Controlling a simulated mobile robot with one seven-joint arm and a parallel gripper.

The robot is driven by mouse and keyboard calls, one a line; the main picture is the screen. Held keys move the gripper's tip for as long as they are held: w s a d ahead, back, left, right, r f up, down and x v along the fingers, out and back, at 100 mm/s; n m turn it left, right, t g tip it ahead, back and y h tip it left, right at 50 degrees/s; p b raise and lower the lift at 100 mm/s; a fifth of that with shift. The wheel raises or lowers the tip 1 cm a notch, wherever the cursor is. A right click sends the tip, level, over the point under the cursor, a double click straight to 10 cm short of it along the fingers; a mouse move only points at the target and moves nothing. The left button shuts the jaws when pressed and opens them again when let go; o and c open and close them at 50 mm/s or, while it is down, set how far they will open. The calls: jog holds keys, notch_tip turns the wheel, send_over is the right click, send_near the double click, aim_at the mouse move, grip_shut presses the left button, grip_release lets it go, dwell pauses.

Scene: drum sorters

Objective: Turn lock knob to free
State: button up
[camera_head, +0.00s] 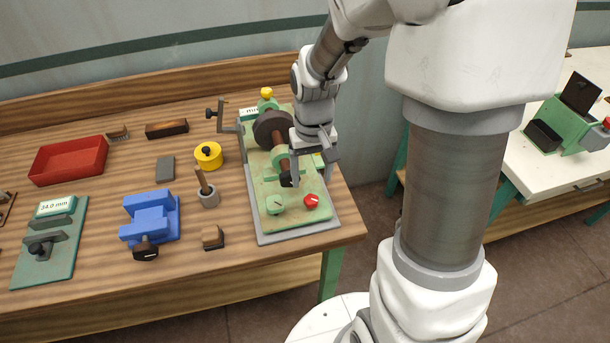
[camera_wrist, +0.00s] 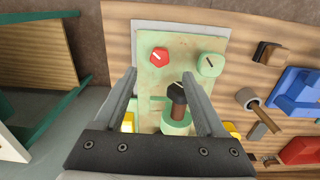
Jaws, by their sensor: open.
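The green machine (camera_head: 256,186) stands on a grey base at the table's right end. Its panel carries a red knob (camera_head: 311,201) and a pale green knob (camera_head: 275,204), each with a pointer line. A black knob (camera_head: 287,180) sits at the near end of the brown shaft. No label shows which is the lock knob. My gripper (camera_head: 312,176) is open and points down over the panel. In the wrist view, the black knob (camera_wrist: 178,91) lies between the finger lines, nearer the right finger. The red knob (camera_wrist: 159,56) and green knob (camera_wrist: 210,65) lie beyond the fingertips. No contact shows.
Left of the machine are a grey cup with a stick (camera_head: 208,197), a yellow round piece (camera_head: 208,156), a blue vise (camera_head: 151,217), a small brown block (camera_head: 212,237) and a red tray (camera_head: 68,162). A second table (camera_head: 560,185) stands at right.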

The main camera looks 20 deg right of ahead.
aim_at(311, 199)
notch_tip(311, 199, down, 7)
jog(key=shift+f+b, duration=0.15)
jog(key=shift+b, duration=0.15)
grip_shut()
dwell(0.4)
